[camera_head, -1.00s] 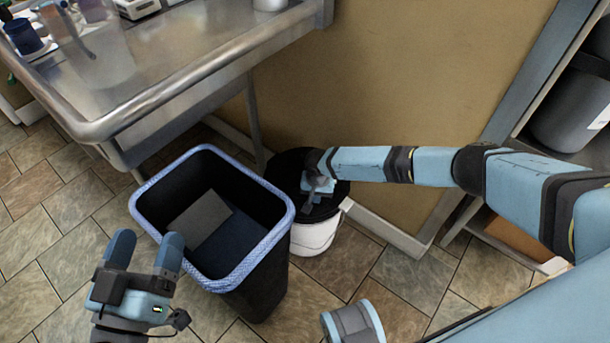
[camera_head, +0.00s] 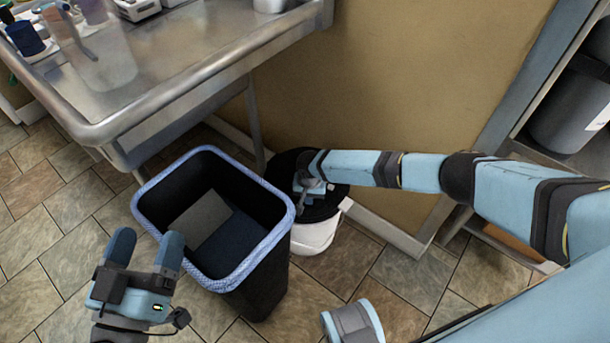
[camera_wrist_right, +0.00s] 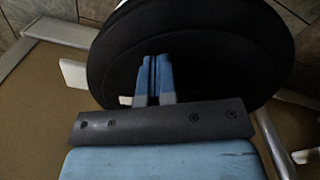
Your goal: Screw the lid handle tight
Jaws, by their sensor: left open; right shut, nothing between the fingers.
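A white bucket (camera_head: 315,236) with a black lid (camera_head: 322,208) stands on the floor against the wall, right of the bin. My right gripper (camera_head: 302,196) is over the lid and covers part of it. In the right wrist view the lid (camera_wrist_right: 225,60) fills the upper middle, and my right gripper's fingers (camera_wrist_right: 154,75) are shut together with nothing between them, pointing at it. I cannot make out the lid handle; the gripper may hide it. My left gripper (camera_head: 146,250) is open and empty at the lower left, away from the bucket.
A black bin (camera_head: 262,290) with a blue-rimmed liner stands just left of the bucket. A steel counter (camera_head: 170,75) with several items is at the upper left. The wall (camera_head: 400,90) is behind the bucket. Shelving with a dark container (camera_head: 570,110) is at the right.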

